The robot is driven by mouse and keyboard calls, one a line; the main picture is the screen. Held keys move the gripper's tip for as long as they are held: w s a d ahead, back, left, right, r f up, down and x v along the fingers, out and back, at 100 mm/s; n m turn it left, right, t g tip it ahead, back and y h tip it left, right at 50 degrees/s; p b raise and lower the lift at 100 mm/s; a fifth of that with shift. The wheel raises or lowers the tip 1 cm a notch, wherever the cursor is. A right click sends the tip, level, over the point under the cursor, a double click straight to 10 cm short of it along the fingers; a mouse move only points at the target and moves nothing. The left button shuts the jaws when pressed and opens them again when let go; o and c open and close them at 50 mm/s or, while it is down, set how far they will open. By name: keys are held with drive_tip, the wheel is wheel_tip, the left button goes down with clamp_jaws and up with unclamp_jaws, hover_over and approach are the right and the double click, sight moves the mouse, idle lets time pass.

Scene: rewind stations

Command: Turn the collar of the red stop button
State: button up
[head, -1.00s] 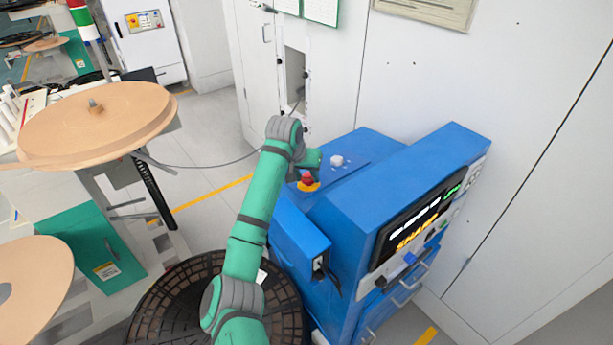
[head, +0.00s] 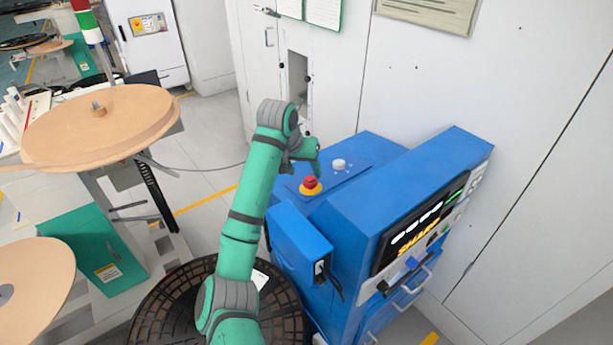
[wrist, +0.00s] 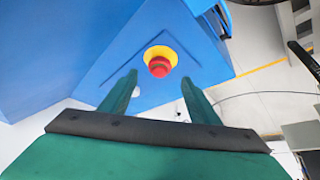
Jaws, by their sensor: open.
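The red stop button (head: 311,182) with its yellow collar (head: 311,191) sits on top of the blue machine (head: 356,150). In the wrist view the red button (wrist: 159,67) and its yellow collar (wrist: 161,53) show fully, just beyond the fingertips and between their lines. My gripper (wrist: 160,82) is open and empty, its two green fingers apart on either side. In the head view my gripper (head: 316,160) is above and just behind the button, its fingers mostly hidden by the wrist. I see no contact with the button or collar.
A white knob (head: 338,165) stands right of the button on the same top. A blue box (head: 300,245) juts out at the machine's front left. A black spoked reel (head: 180,300) lies below my arm. A white cabinet wall (head: 440,85) stands behind.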

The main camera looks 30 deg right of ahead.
drive_tip(key=v, duration=0.3)
drive_tip(key=shift+s+a+r, duration=0.1)
drive_tip(key=shift+r, duration=0.15)
idle(0.6)
